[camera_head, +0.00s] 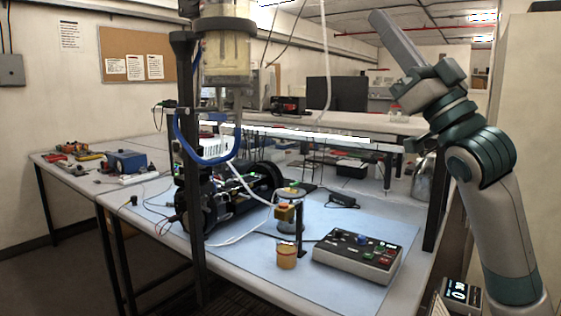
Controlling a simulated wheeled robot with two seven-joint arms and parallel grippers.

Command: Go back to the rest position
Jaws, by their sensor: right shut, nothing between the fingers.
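My right arm rises from the lower right of the head view, raised over the right side of the table. Its gripper (385,24) points up and to the left in the air, shut and empty, apart from everything on the table. My left gripper is not in view. A clear, yellowish cylinder (227,52) with grey end parts hangs at the top, beside a dark upright post (188,150). The top of the cylinder is cut off by the picture edge.
The table has a blue mat (330,286), a control box (358,256) with knobs, a small amber jar (287,256) and a dark cylindrical machine (225,200) with cables. A blue hose (205,160) loops beside the post. A metal canister (424,178) stands behind my arm.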

